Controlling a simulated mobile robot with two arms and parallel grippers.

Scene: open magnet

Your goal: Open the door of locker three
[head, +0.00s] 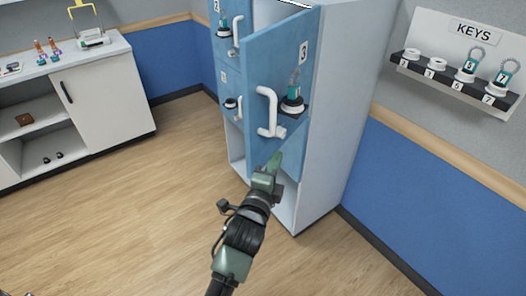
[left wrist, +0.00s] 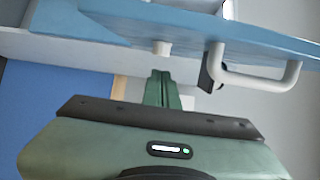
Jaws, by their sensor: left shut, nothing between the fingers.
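The blue locker door (head: 275,75) stands ajar, its left edge swung out from the white cabinet and a gap showing behind its top. My left gripper (head: 276,160) is shut and empty near the door's lower edge, below the handle. I cannot tell if it touches the door. In the left wrist view its closed green fingers (left wrist: 162,88) are apart from the handle (left wrist: 260,78), with the door (left wrist: 150,25) across the top. My right gripper is out of view.
More locker doors with handles (head: 235,35) lie left of the open door. A key rack (head: 455,82) hangs on the right wall. A white cabinet (head: 100,88) stands at the left. The wooden floor (head: 130,215) in front is clear.

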